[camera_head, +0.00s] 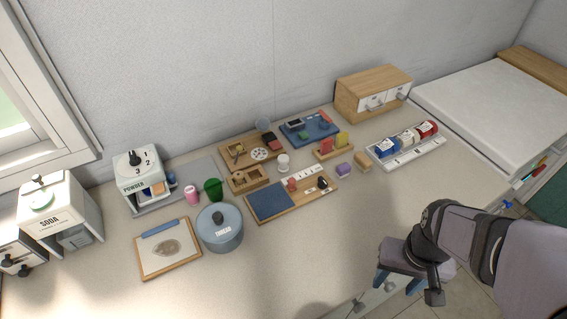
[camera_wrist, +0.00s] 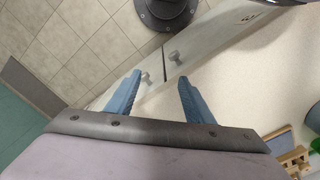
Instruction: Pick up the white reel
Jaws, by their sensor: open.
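A white reel (camera_head: 407,137) sits between a blue reel (camera_head: 386,147) and a red reel (camera_head: 427,129) in a pale tray (camera_head: 404,159) at the right of the counter. Another white spool-shaped piece (camera_head: 283,163) stands mid-counter; I cannot tell what it is. My gripper (camera_head: 397,284) is past the counter's front edge, well below and in front of the tray. Its blue fingers are apart and empty, which also shows in the wrist view (camera_wrist: 160,80). The wrist view shows no reel.
A wooden drawer box (camera_head: 361,93) stands behind the tray. The counter's front right (camera_head: 400,205) is bare. Cabinet fronts (camera_wrist: 175,55) lie near my fingers.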

